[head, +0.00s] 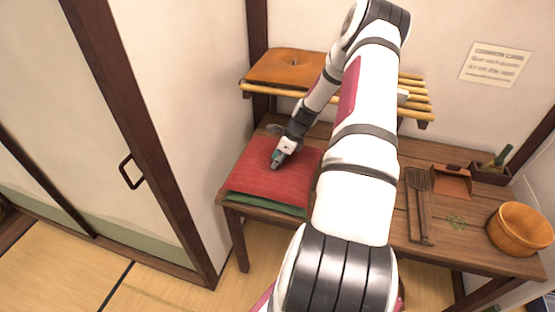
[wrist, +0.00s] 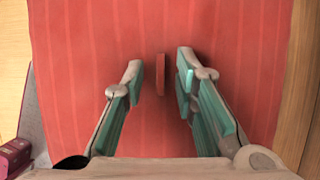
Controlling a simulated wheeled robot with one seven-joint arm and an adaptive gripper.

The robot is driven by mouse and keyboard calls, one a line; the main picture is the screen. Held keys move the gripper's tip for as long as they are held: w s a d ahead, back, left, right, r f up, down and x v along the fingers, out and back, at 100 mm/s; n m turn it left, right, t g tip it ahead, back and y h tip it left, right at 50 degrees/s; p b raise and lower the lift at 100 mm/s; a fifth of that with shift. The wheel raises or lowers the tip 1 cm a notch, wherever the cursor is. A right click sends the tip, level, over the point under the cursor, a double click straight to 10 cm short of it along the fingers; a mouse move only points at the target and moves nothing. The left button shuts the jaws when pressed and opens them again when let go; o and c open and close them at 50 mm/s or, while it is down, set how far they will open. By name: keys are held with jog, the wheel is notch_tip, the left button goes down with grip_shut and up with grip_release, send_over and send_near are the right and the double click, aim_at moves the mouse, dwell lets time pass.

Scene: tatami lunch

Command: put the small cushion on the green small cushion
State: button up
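The small cushion is red with faint stripes (head: 262,185) and lies on the green small cushion (head: 284,206), whose edge shows below it at the front. The green cushion rests on the left end of a wooden bench. My gripper (head: 277,159) is down at the red cushion's top. In the wrist view my gripper (wrist: 162,75) is open, with a finger on each side of an upright red tab (wrist: 160,88) on the red cushion (wrist: 90,45). Gaps show between the tab and both fingers. The rest of the green cushion is hidden under the red one.
An orange-brown cushion (head: 287,67) lies on a bamboo shelf (head: 411,98) above the bench. The bench (head: 395,217) also bears a slatted tool (head: 419,205), a brown dustpan (head: 452,181), green bits (head: 456,220) and a wooden tub (head: 519,231). A sliding door stands left.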

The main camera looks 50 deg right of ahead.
jog(key=v, duration=1.1)
jog(key=w+a+r+n+h, duration=0.2)
jog(key=a+r+n, duration=1.4)
jog(key=a+r, duration=0.7)
jog(key=s+a+r+n, duration=0.4)
jog(key=s+a+n, duration=0.3)
jog(key=s+a, duration=0.1)
jog(key=s+a+r+n+t, duration=0.1)
jog(key=s+a+r+n, duration=0.3)
jog(key=s+a+n, duration=0.4)
jog(key=shift+a+r+t, duration=0.3)
jog(key=shift+a, duration=0.1)
